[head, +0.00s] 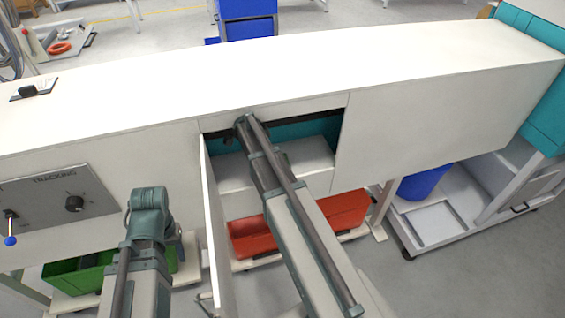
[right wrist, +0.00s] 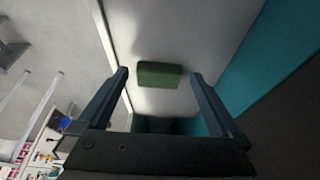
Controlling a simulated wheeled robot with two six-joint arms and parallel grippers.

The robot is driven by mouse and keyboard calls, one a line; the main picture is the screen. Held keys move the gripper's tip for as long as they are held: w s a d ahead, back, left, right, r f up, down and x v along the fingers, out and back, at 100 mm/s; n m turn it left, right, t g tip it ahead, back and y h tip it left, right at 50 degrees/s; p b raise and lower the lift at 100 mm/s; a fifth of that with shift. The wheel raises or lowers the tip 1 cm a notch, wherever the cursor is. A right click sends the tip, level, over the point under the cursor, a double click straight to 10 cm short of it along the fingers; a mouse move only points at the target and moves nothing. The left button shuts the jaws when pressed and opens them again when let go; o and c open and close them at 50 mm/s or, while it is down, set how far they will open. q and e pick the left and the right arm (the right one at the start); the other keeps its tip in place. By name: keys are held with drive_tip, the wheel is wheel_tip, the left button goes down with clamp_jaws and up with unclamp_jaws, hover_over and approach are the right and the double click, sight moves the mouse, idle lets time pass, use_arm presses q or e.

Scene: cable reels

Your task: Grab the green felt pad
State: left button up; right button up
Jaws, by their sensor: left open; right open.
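The green felt pad (right wrist: 160,75) shows in the right wrist view as a small dark green block on a pale surface. It lies ahead of my right gripper (right wrist: 160,78), between the lines of its two fingers. The fingers are open, and I cannot tell whether they touch the pad. In the head view my right arm reaches into the open compartment (head: 318,152) of the white cabinet; its fingers and the pad are hidden there. My left gripper (head: 148,203) is in front of the cabinet, left of the open door, away from the pad; its fingers are not clear.
The white cabinet door (head: 214,225) stands open between my arms. A red bin (head: 255,240) and a green bin (head: 85,277) sit below. A panel with a knob and blue-tipped lever (head: 10,240) is at left. A white cart (head: 440,215) stands at right.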

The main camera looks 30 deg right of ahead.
sight(286, 156)
drive_tip(key=d, duration=0.2)
drive_tip(key=s+d, duration=0.1)
drive_tip(key=d, duration=0.1)
drive_tip(key=shift+s+d, duration=0.1)
drive_tip(key=shift+s, duration=0.1)
drive_tip(key=b+x, duration=0.3)
drive_tip(key=shift+f, duration=0.1)
drive_tip(key=c, duration=1.1)
drive_tip(key=shift+o, duration=0.2)
